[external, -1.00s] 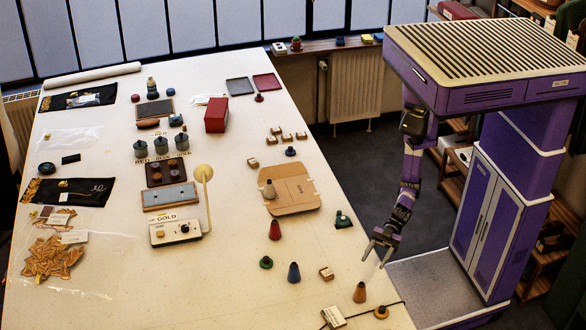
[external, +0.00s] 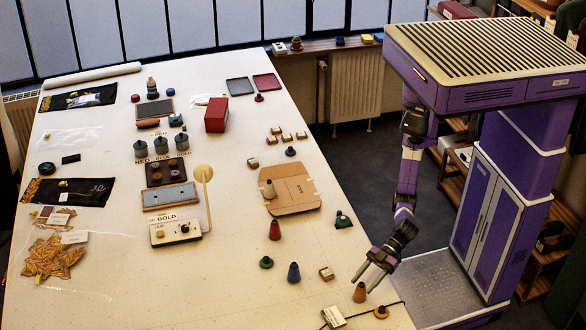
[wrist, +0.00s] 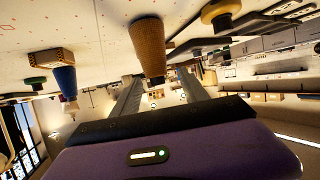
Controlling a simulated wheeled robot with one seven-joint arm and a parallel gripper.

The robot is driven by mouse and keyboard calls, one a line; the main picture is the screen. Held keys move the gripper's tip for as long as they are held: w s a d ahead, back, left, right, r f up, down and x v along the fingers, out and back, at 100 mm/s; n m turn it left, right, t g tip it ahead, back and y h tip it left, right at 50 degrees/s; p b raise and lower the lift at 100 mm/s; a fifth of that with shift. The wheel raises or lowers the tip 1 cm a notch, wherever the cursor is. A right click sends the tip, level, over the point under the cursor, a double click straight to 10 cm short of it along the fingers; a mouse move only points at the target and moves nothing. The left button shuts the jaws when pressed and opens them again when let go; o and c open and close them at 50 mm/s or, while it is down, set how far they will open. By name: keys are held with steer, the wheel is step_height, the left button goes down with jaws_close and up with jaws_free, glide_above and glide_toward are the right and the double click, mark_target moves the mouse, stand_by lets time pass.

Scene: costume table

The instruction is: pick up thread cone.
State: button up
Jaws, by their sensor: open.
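Several thread cones stand on the white table. An orange cone (external: 360,292) stands near the table's right edge, and it also shows in the wrist view (wrist: 148,48), ahead of the fingers. A blue cone (external: 294,272) stands to its left, also in the wrist view (wrist: 66,80). A red cone (external: 275,229) stands farther back, and a beige cone (external: 269,189) is on the cardboard. My gripper (external: 361,281) is open and empty, its fingers pointing at the orange cone from just behind it in the external view. I cannot tell whether they touch it.
A small box (external: 326,273) stands between the blue and orange cones. A yellow spool (external: 381,312) and a white label block (external: 333,317) are close to the orange cone. A green spool (external: 266,262) lies farther left.

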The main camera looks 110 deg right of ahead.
mark_target(359, 286)
steer(key=shift+p+x, duration=0.45)
steer(key=shift+x, duration=1.8)
steer(key=shift+w+d, duration=0.1)
steer(key=shift+d, duration=0.05)
jaws_close()
